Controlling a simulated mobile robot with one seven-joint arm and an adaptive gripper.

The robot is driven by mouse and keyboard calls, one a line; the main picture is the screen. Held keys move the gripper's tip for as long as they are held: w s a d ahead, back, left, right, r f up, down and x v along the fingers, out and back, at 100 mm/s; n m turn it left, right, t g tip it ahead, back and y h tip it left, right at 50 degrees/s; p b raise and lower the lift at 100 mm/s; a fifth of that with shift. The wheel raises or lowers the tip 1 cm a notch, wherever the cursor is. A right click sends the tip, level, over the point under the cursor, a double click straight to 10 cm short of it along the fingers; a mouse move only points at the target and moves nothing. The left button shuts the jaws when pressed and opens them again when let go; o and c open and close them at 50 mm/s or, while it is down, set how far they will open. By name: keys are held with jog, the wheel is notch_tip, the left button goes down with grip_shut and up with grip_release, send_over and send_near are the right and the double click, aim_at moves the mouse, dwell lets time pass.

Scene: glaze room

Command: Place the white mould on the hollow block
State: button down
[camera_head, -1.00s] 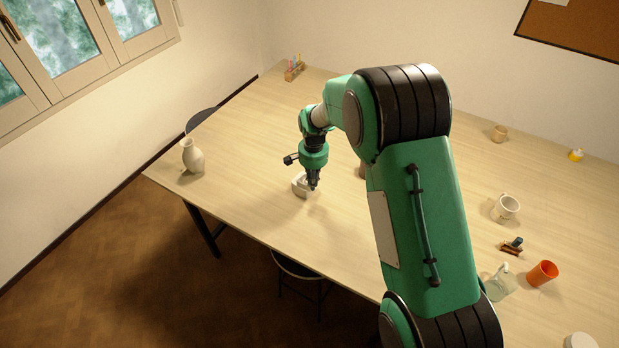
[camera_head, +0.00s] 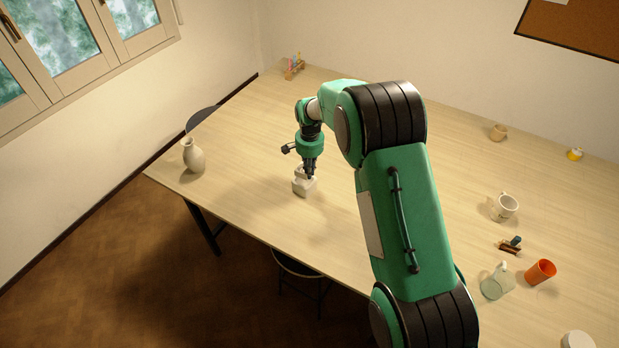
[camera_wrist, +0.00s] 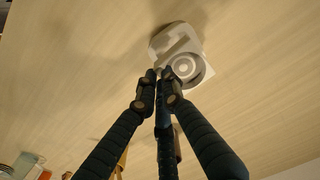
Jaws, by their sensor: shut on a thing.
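The white mould (camera_wrist: 188,68) shows in the wrist view as a pale squarish piece with a round ringed recess. My gripper (camera_wrist: 163,72) is shut on its near edge. A pale angular piece, apparently the hollow block (camera_wrist: 168,38), shows just beyond and partly behind the mould. In the head view my gripper (camera_head: 310,176) points down at the pale stack, with the hollow block (camera_head: 302,189) low on the table. The mould is at or just above the block's top; whether they touch I cannot tell. My fingers hide part of both.
The table (camera_head: 250,150) is clear around the block. A pale vase (camera_head: 193,156) stands at the left edge. My arm hides part of the table's middle.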

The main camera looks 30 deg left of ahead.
jog(key=shift+f+p, duration=0.4)
jog(key=shift+f, duration=1.35)
jog(key=shift+f, duration=0.15)
jog(key=c, duration=1.9)
grip_release()
jog(key=shift+r, duration=0.2)
notch_tip(320, 180, up, 12)
jog(key=b, duration=0.2)
jog(key=shift+d, duration=0.1)
